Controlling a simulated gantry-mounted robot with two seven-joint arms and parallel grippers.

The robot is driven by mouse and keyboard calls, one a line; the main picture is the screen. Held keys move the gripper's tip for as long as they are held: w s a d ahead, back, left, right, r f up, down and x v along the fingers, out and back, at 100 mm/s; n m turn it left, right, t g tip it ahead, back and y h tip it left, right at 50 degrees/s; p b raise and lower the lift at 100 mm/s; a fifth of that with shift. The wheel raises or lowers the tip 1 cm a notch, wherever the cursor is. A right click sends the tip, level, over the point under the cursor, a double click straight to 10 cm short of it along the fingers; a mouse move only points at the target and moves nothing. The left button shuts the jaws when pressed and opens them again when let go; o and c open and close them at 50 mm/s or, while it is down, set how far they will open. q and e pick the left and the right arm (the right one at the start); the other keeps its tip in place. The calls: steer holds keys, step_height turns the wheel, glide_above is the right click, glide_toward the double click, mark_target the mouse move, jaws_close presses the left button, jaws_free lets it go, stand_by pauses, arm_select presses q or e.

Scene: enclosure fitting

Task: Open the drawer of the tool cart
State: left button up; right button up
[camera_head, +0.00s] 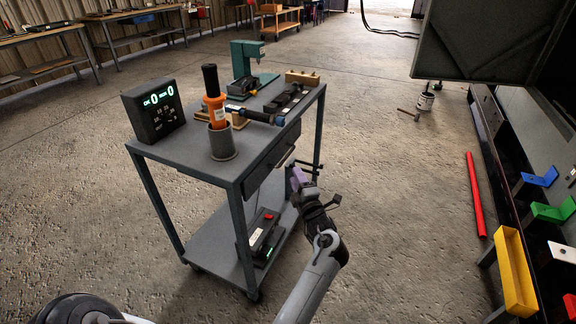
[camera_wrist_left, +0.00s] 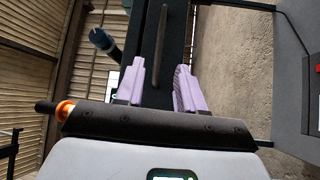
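The grey tool cart (camera_head: 195,152) stands left of centre in the head view. Its drawer (camera_head: 262,168) is under the top on the right side and looks shut, with a bar handle (camera_head: 286,156) on its front. My left gripper (camera_head: 298,178) with purple fingers is just right of the drawer front. In the left wrist view, my left gripper (camera_wrist_left: 161,72) is open and empty. The handle (camera_wrist_left: 159,45) shows as a bar ahead of the fingertips, lined up with the gap between them; contact is not visible. My right gripper is not in view.
On the cart top are a black display (camera_head: 153,110), an orange-handled tool (camera_head: 214,108) in a grey cup (camera_head: 221,142), and a green press (camera_head: 246,60). A red-buttoned box (camera_head: 263,232) sits on the lower shelf. The floor right of the cart is open up to a red bar (camera_head: 475,195).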

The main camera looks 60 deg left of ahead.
arm_select(q)
steer(key=b+x, duration=0.2)
steer(key=x, duration=0.7)
steer(key=shift+b, duration=0.4)
steer(key=c, duration=0.7)
jaws_close()
